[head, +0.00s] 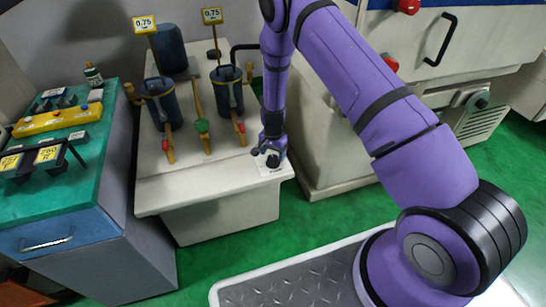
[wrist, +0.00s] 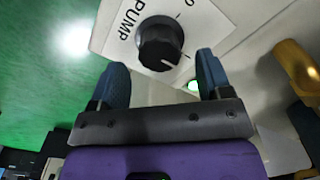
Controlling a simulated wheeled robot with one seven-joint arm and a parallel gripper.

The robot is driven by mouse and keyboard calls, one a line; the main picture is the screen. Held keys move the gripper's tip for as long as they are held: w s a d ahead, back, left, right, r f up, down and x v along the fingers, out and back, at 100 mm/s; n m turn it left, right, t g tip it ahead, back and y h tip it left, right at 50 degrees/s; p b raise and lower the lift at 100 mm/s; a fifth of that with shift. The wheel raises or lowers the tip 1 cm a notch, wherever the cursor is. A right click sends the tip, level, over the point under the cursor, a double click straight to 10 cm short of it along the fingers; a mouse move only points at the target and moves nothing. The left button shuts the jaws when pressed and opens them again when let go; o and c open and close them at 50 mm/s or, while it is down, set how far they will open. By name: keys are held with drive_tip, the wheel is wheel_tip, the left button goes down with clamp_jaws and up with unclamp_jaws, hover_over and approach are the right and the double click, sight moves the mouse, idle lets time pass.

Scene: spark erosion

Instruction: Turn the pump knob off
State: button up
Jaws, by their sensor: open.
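The pump knob (wrist: 160,43) is black and round, on a white plate lettered PUMP (wrist: 124,22). A white line on it points toward the lower right in the wrist view, and a round mark sits at the plate's upper right. In the head view the knob (head: 272,161) is on the front right corner of the pale tank unit. My gripper (wrist: 163,62) is open, with one blue fingertip to each side below the knob. Whether a finger touches the knob I cannot tell. In the head view my gripper (head: 270,146) is directly over the knob.
Two dark blue filter canisters (head: 161,103) (head: 227,90) with red-handled pipes stand left of my arm on the pale unit (head: 190,190). A green-topped cabinet (head: 95,165) is at far left. A white machine (head: 330,150) stands right.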

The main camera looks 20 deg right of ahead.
drive_tip(key=shift+f, duration=1.2)
drive_tip(key=c, duration=0.9)
drive_tip(key=shift+c, duration=0.2)
